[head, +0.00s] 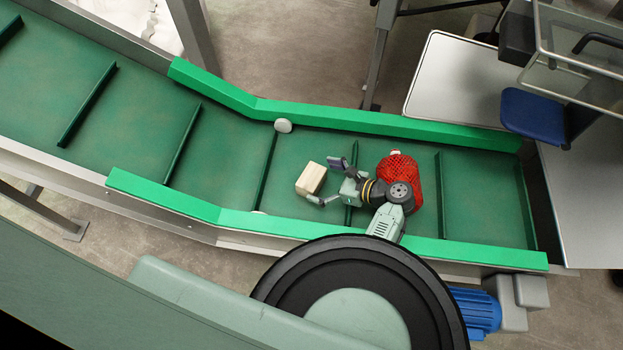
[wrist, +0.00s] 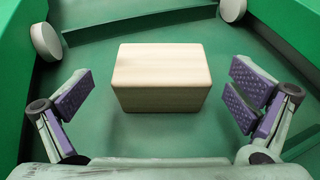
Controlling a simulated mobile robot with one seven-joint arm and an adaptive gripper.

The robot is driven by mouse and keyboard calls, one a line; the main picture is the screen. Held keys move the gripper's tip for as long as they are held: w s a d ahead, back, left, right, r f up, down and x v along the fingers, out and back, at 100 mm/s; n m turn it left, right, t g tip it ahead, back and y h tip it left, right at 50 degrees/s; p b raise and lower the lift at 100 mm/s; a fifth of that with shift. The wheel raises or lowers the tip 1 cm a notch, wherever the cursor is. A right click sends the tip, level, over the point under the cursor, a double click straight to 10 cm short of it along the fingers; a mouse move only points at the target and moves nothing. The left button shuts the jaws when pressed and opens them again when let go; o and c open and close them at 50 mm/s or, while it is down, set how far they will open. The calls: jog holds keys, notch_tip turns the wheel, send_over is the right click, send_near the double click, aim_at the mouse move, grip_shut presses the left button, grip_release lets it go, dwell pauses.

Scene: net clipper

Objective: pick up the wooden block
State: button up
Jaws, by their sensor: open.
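The wooden block (head: 311,178) is a pale box on the green conveyor belt, near the middle of the head view. In the wrist view the block (wrist: 160,77) lies between my two fingers, centred and a little beyond them. My gripper (head: 329,180) is open beside the block, reaching in from its right. In the wrist view my gripper (wrist: 160,105) shows purple finger pads spread wide, with clear gaps on both sides of the block. The pads do not appear to touch it. The exact height of the fingers above the belt is hard to tell.
A red net bag (head: 399,166) lies on the belt, partly hidden behind my arm. Green side rails (head: 340,120) edge the conveyor (head: 226,150), and raised dark cleats cross it. A blue seat (head: 533,115) stands at the upper right. The belt left of the block is clear.

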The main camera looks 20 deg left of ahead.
aim_at(317, 179)
jog(key=shift+x, duration=1.9)
jog(key=shift+d, duration=0.1)
jog(key=shift+c, duration=0.6)
jog(key=c, duration=1.2)
